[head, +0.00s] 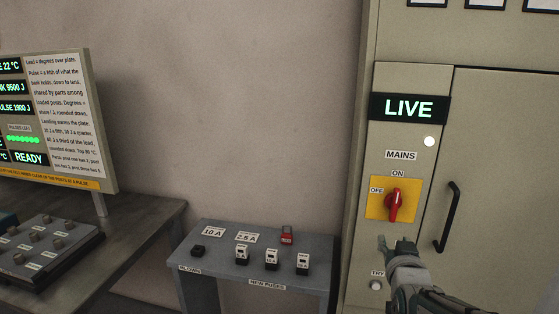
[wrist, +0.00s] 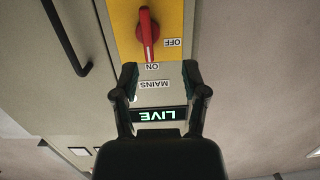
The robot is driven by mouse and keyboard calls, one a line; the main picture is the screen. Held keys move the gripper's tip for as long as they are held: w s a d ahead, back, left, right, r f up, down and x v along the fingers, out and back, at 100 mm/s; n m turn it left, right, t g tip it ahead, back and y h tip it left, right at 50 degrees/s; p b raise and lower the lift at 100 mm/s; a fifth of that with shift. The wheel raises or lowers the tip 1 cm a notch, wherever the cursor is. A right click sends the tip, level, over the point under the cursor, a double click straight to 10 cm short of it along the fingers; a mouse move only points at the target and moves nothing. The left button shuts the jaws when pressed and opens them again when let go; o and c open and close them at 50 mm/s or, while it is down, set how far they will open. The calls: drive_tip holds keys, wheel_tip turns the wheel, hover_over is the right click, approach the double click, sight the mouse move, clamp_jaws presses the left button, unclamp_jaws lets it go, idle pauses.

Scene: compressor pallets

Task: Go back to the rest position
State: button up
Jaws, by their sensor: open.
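My gripper (head: 392,246) is in front of the beige cabinet, just below the red mains switch (head: 395,205) in the head view. The switch handle stands close to upright, towards ON, on a yellow plate (head: 376,212). The display (head: 408,108) above it reads LIVE, and a white lamp (head: 429,141) is lit. In the wrist view, the picture is upside down and my gripper (wrist: 160,84) has its two fingers spread with nothing between them. The red switch (wrist: 148,36) shows beyond the fingertips, apart from them.
A black door handle (head: 447,217) is right of my gripper. A grey fuse table (head: 220,285) with several fuses stands to the left. Further left are a dark bench (head: 140,225), a knobbed panel (head: 45,250) and a sign reading READY (head: 70,120). The wall between is bare.

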drive_tip(key=s+a+f+n+g+y, duration=0.1)
drive_tip(key=s+a+g, duration=0.4)
drive_tip(key=s, duration=0.6)
drive_tip(key=s+a+f+n+g+y, duration=0.2)
drive_tip(key=s+a+g, duration=0.3)
drive_tip(key=s, duration=0.5)
drive_tip(key=shift+s+a+f+y, duration=0.4)
drive_tip(key=shift+a+f+y, duration=0.1)
drive_tip(key=shift+a+f, duration=0.35)
